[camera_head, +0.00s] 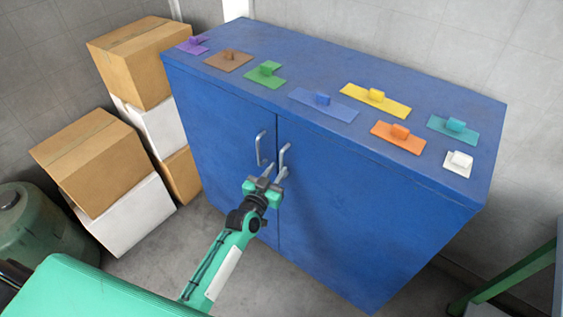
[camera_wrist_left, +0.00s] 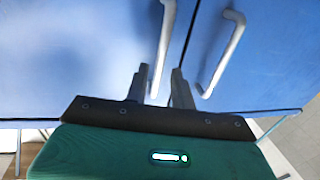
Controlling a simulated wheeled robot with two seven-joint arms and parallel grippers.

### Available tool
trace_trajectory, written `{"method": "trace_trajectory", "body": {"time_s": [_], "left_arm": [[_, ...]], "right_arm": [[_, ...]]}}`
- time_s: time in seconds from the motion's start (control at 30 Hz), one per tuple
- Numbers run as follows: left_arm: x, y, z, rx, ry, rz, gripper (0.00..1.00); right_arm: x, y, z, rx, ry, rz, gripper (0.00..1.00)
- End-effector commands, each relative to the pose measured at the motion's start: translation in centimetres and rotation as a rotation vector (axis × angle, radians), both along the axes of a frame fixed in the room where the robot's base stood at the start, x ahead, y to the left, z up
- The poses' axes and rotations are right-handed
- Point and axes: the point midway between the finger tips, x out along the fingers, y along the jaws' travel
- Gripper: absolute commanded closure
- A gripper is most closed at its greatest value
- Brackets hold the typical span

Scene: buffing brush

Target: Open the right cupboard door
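The blue cupboard (camera_head: 340,215) has two closed front doors with a seam between them. The right door (camera_head: 350,210) carries a grey bar handle (camera_head: 284,155); the left door (camera_head: 225,140) carries a matching handle (camera_head: 260,149). In the left wrist view, the fingers of my left gripper (camera_wrist_left: 160,82) are apart. One handle (camera_wrist_left: 163,45) reaches down between them, close to the left finger; the other handle (camera_wrist_left: 225,55) is outside them. Contact cannot be told. My right gripper is out of view.
Several coloured blocks on plates, such as an orange one (camera_head: 398,136), lie on the cupboard top. Cardboard boxes (camera_head: 135,60) stand stacked on the left, beside a green tank (camera_head: 35,235). Grey floor (camera_head: 290,285) is bare before the cupboard.

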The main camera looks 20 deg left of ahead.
Motion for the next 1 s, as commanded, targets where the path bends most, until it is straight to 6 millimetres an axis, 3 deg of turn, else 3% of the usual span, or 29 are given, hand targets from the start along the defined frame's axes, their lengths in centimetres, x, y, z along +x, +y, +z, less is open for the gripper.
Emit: {"method": "trace_trajectory", "body": {"time_s": [0.1, 0.3, 0.67, 0.8, 1.0], "left_arm": [[1.8, -0.3, 0.1, 0.0, 0.0, -0.001, 0.75], [3.5, -0.6, 0.0, 0.0, 0.0, -0.001, 0.75], [3.9, -0.7, 0.0, -0.001, 0.0, -0.001, 0.75], [3.9, -0.6, 0.0, 0.0, 0.0, -0.001, 0.99], [3.9, -0.6, 0.0, 0.0, 0.0, 0.0, 1.0]], "right_arm": [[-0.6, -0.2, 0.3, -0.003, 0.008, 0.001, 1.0], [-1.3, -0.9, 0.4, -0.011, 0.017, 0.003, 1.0], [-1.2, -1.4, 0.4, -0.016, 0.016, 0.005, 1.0], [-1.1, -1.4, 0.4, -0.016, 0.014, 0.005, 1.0], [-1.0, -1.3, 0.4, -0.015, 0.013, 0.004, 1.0]]}}
